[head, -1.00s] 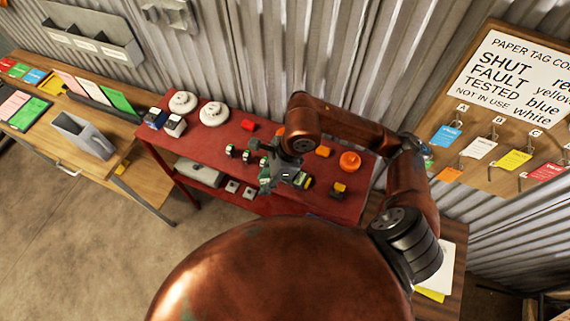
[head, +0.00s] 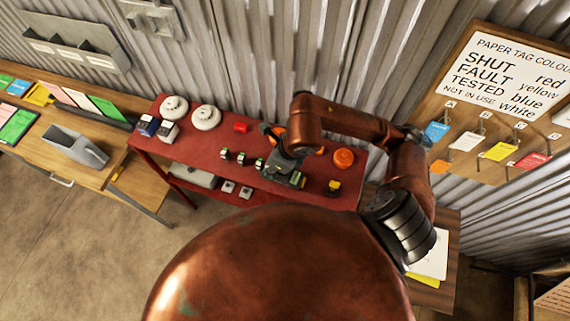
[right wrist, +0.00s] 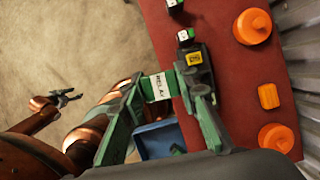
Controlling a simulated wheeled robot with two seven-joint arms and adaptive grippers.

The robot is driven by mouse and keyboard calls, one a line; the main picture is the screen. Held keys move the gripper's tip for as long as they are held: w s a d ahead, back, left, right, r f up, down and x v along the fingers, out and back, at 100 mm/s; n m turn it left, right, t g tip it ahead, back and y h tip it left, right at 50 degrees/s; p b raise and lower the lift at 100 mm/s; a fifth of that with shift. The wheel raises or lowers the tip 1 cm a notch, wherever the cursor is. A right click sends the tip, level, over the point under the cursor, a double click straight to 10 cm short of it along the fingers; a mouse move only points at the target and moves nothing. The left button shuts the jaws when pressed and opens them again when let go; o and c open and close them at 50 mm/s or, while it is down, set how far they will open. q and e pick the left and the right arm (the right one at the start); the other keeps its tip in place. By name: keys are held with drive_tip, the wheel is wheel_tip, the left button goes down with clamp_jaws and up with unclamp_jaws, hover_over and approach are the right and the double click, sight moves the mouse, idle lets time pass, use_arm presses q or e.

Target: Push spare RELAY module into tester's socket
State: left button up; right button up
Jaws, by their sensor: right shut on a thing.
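The RELAY module (right wrist: 158,86), green with a white label, is between the green fingers of my right gripper (right wrist: 160,88), which is shut on it. In the head view my right gripper (head: 283,175) is over the red table, its fingertips partly hidden by the wrist. A dark block with a yellow face (right wrist: 194,60) stands close beside one finger in the wrist view; I cannot tell whether it is the tester. I cannot make out the socket. My left gripper (right wrist: 68,96) shows small at the left of the wrist view, well away from the table, its fingers apart.
Small green-and-white modules (head: 241,157) stand in a row left of my right gripper. Orange domes (head: 343,158) and a yellow-and-black block (head: 333,187) are to its right. A blue object (right wrist: 158,139) lies beneath the gripper in the wrist view. White discs (head: 206,117) are farther left.

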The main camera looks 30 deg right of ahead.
drive_tip(key=d+f, duration=0.2)
drive_tip(key=w+d+f+p, duration=0.1)
drive_tip(key=d+f, duration=0.1)
drive_tip(key=w+d+f, duration=0.1)
drive_tip(key=d+f, duration=0.1)
drive_tip(key=f, duration=0.1)
drive_tip(key=shift+d+p, duration=0.3)
drive_tip(key=shift+d, duration=0.05)
wheel_tip(320, 180, down, 2)
drive_tip(key=shift+f+p, duration=0.15)
drive_tip(key=shift+p, duration=0.55)
drive_tip(key=shift+f, duration=0.25)
drive_tip(key=shift+a+f, duration=0.1)
drive_tip(key=o, duration=1.1)
drive_tip(key=shift+o, duration=0.2)
